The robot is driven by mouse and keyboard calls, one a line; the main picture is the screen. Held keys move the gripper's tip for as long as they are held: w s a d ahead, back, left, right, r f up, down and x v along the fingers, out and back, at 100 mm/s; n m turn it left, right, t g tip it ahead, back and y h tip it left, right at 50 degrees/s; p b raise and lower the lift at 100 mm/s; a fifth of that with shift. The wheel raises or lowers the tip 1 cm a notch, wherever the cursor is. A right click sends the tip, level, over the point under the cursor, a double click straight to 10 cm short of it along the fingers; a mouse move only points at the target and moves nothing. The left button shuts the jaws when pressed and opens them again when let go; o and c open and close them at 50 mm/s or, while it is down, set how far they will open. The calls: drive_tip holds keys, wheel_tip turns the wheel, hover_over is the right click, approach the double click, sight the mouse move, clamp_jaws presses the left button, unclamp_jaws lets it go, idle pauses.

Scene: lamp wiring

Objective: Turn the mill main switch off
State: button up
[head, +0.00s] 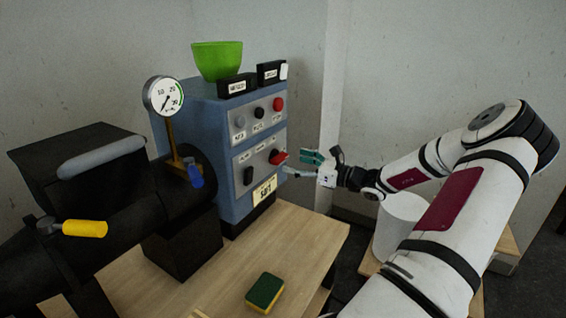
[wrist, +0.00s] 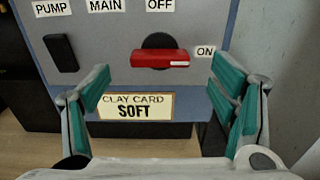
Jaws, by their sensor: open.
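The main switch is a red handle (wrist: 160,58) on a black round base, on the blue machine's lower panel. In the wrist view it lies horizontal, its white-marked end to the right toward the ON label (wrist: 205,51). The OFF label (wrist: 160,5) is above it, the MAIN label (wrist: 105,5) to its upper left. The red handle also shows in the head view (head: 278,157). My gripper (wrist: 170,92) is open and empty, its teal-padded fingers spread left and right, lower in the wrist picture than the handle. In the head view my gripper (head: 306,164) is just right of the panel.
A black rocker switch (wrist: 61,53) under the PUMP label is left of the handle. A CLAY CARD SOFT card (wrist: 135,106) is below it. The upper panel has a red knob (head: 278,104). A green bowl (head: 217,60) stands on top. A sponge (head: 265,292) lies on the table.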

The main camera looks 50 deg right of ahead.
sight(284, 159)
drive_tip(key=shift+w+a+b, duration=0.2)
drive_tip(key=shift+w+b, duration=0.2)
drive_tip(key=shift+w, duration=2.05)
drive_tip(key=c, duration=1.2)
